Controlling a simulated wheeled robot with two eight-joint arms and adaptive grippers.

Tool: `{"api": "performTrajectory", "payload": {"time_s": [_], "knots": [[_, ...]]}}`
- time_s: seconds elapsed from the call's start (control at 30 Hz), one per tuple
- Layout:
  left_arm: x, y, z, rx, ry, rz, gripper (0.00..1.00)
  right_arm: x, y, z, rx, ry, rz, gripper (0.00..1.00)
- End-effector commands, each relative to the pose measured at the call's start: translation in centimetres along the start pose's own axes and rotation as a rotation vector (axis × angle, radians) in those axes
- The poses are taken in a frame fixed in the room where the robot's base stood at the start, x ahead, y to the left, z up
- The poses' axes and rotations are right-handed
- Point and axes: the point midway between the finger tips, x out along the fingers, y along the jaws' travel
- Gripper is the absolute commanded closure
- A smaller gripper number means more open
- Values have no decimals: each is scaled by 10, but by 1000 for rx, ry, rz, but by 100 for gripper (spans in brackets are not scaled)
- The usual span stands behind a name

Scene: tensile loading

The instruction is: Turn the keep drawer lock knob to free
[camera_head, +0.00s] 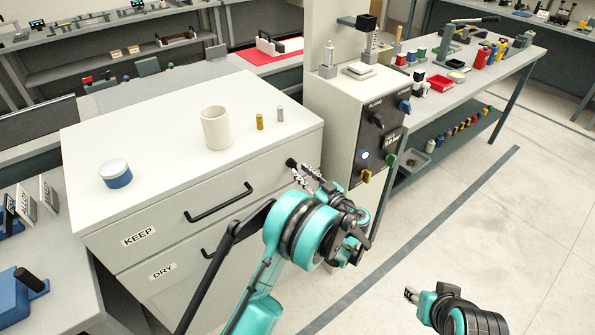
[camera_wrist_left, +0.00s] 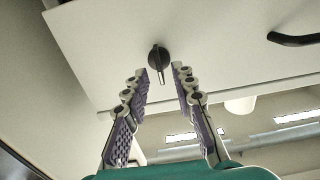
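The keep drawer (camera_head: 165,222) is shut, with a KEEP label and a black bar handle (camera_head: 220,202). Its lock knob (camera_head: 291,163) is a small black knob near the drawer's right end. In the left wrist view the knob (camera_wrist_left: 159,58) is round with a raised bar and sits just beyond and between my fingertips. My left gripper (camera_head: 312,180) is open in front of the knob, its two fingers (camera_wrist_left: 160,72) spread on either side, apparently not touching it. My right gripper (camera_head: 411,294) is low at the right, away from the cabinet; its finger opening is too small to tell.
The cabinet top holds a white cup (camera_head: 216,128), a blue-and-white round container (camera_head: 115,173) and two small cylinders. A DRY drawer (camera_head: 165,270) is below. A control box (camera_head: 375,135) with knobs stands close on the right. The floor at the right is open.

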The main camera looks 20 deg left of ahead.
Motion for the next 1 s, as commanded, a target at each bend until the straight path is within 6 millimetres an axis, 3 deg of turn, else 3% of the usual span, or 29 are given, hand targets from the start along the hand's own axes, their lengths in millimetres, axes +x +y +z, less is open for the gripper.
{"api": "performTrajectory", "payload": {"time_s": [0.2, 0.53, 0.63, 1.0], "knots": [[26, 0, 1, 1, -1, 1, 74, 8, 0, 5, 0, 0, 0, 60], [30, 0, 0, 1, -1, 1, 74, 8, 0, 5, 0, 0, 0, 60], [30, 0, 0, 1, -1, 1, 100, 8, 0, 5, 0, 0, 0, 60], [30, 0, 0, 14, -2, 1, 100, 8, 0, 5, 0, 0, 0, 60]]}}
